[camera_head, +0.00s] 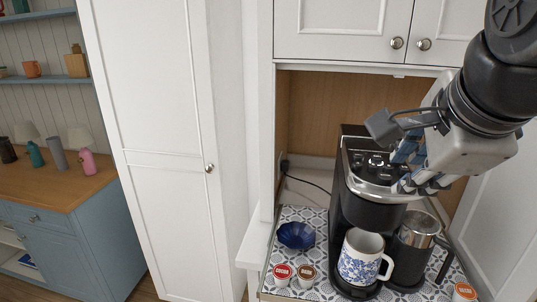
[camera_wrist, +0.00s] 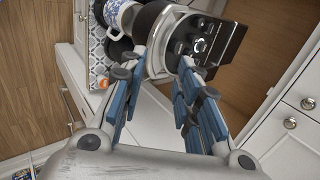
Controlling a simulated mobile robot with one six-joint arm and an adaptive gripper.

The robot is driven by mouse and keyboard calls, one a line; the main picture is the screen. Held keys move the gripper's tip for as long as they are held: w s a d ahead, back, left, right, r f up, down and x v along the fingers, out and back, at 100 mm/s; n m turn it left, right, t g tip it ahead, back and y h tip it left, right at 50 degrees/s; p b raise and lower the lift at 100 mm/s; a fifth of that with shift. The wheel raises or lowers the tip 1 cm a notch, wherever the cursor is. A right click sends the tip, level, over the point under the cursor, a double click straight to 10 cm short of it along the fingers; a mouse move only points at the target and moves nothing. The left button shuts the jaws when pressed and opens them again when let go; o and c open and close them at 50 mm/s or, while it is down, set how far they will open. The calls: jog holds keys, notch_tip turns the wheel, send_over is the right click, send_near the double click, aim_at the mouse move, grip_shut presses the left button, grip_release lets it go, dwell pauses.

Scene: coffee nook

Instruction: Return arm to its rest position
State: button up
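My gripper (camera_head: 408,168) is at the upper right side of the black and silver coffee machine (camera_head: 366,207), pointing at its top. In the wrist view my gripper (camera_wrist: 163,62) has its two blue-padded fingers spread apart, with nothing held between them. The coffee machine (camera_wrist: 200,42) shows just beyond the fingertips. Whether a finger touches the machine's silver front handle, I cannot tell. A white mug with blue flowers (camera_head: 359,258) stands upright under the machine's spout; it also shows in the wrist view (camera_wrist: 121,14).
A blue bowl (camera_head: 296,235) and labelled pods, red (camera_head: 282,273), brown (camera_head: 306,275) and orange (camera_head: 465,291), lie on the patterned tray (camera_head: 322,262). Upper cabinet doors (camera_head: 340,20) hang above; a tall white cabinet (camera_head: 160,150) stands left.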

jog(key=s+a+f+n+g, duration=0.1)
jog(key=s+a+f+n, duration=0.2)
jog(key=f+n, duration=0.4)
jog(key=s+a+f+n+g+y, duration=0.1)
jog(key=s+a+f+n, duration=0.2)
jog(key=f+n, duration=0.4)
jog(key=s+a+f+n+g+y, duration=0.1)
jog(key=s+a+f+n, duration=0.1)
jog(key=s+f+n, duration=0.2)
notch_tip(320, 180, down, 7)
jog(key=n, duration=0.3)
jog(key=shift+s+a, duration=0.3)
jog(key=shift+a, duration=0.1)
jog(key=shift+c, duration=0.2)
